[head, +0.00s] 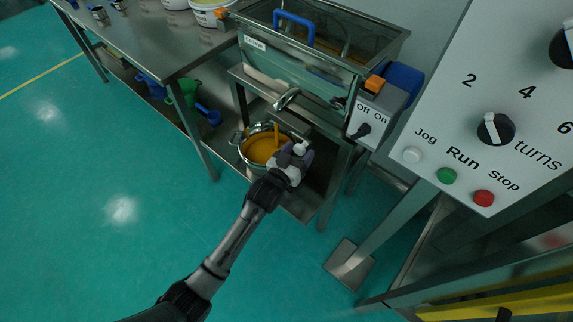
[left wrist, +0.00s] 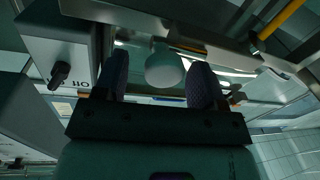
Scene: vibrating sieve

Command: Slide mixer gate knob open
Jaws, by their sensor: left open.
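A pale round knob (left wrist: 165,66) shows in the left wrist view, between the two fingers of my left gripper (left wrist: 160,82). The fingers are spread, with gaps on both sides of the knob. In the head view my left gripper (head: 300,152) is at the front of the steel machine, over the right side of a pot (head: 243,147). A small white knob (head: 300,147) shows at its fingertips. The gate behind the knob is hidden or too small to make out. My right gripper is not in view.
The steel sieve machine (head: 300,68) has a blue handle and an Off/On switch box (head: 378,108) to the right of my gripper. The pot holds orange material. A control panel (head: 500,110) fills the right side. A steel table (head: 150,40) stands left; the green floor is open.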

